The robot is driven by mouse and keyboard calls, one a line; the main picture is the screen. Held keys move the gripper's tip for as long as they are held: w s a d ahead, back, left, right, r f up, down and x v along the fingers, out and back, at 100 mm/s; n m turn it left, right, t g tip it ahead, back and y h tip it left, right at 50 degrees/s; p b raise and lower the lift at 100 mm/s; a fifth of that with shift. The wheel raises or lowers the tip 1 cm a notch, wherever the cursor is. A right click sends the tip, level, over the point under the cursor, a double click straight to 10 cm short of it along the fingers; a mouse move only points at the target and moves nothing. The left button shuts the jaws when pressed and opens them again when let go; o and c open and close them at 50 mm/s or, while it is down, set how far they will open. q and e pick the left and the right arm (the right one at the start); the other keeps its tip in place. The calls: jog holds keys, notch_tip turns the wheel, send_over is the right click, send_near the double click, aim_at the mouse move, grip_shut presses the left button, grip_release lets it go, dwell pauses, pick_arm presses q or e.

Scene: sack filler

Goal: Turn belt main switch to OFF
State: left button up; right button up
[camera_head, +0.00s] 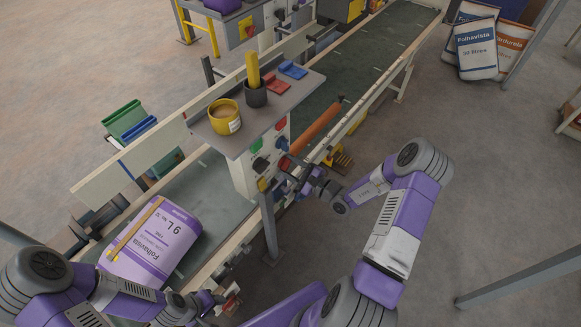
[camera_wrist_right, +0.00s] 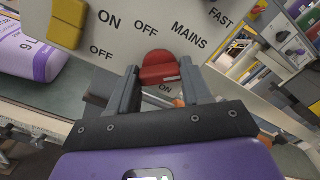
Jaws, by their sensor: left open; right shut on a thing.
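My right gripper (camera_wrist_right: 160,88) is shut on this knob, one finger on each side. Which word the knob points to I cannot tell. My left gripper (camera_head: 212,303) is open and empty at the near edge of the belt.
A purple sack (camera_head: 152,243) lies on the green belt (camera_head: 212,185). A shelf (camera_head: 240,138) above the panel holds a yellow mug (camera_head: 224,117) and a dark cup (camera_head: 255,96). A yellow knob (camera_wrist_right: 69,22) is left of the red one. Open floor lies to the right.

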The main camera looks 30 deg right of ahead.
jog(key=shift+n+b, duration=3.7)
jog(key=shift+n, duration=1.3)
jog(key=o, duration=1.1)
jog(key=shift+c, duration=0.2)
jog(key=shift+s, duration=0.1)
jog(key=v, duration=0.7)
jog(key=shift+s, duration=0.2)
